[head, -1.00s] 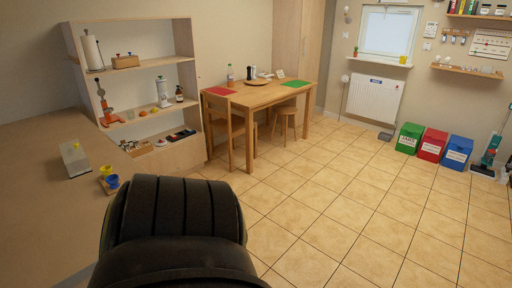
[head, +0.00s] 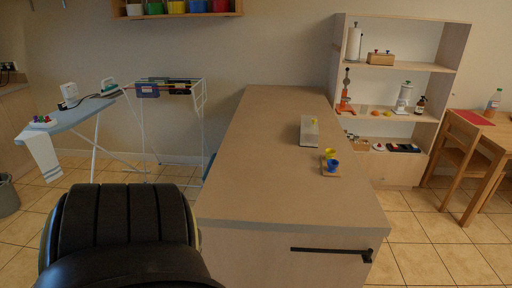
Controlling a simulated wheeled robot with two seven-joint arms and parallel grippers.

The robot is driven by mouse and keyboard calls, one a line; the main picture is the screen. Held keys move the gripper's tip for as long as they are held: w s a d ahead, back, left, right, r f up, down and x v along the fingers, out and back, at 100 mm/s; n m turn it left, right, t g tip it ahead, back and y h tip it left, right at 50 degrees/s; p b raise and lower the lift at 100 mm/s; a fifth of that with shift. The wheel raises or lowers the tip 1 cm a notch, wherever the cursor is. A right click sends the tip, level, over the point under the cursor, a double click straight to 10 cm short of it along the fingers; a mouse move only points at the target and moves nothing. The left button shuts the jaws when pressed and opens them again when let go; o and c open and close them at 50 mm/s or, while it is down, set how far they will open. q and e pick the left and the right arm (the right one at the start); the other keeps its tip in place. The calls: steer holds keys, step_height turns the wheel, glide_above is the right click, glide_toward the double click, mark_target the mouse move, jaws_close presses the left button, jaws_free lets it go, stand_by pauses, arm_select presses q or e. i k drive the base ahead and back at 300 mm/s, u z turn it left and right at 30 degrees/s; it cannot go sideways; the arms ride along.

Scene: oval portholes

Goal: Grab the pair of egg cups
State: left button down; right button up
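The pair of egg cups, a yellow one (head: 329,153) and a blue one (head: 333,165), stands on a small wooden board (head: 330,173) on the counter (head: 265,180). They are near the counter's right edge, with the yellow cup behind the blue one. Neither of my grippers shows in the head view. The dark ribbed shape at the lower left is part of my own body.
A grey-white box-like thing (head: 309,130) stands just behind the egg cups. The counter's near part is bare. A black handle (head: 331,251) is on its front. An ironing board (head: 80,112) and drying rack (head: 170,88) stand left; a shelf unit (head: 400,66) stands behind right.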

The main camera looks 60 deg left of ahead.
mark_target(330, 162)
steer(key=u, duration=2.1)
steer(key=i, duration=1)
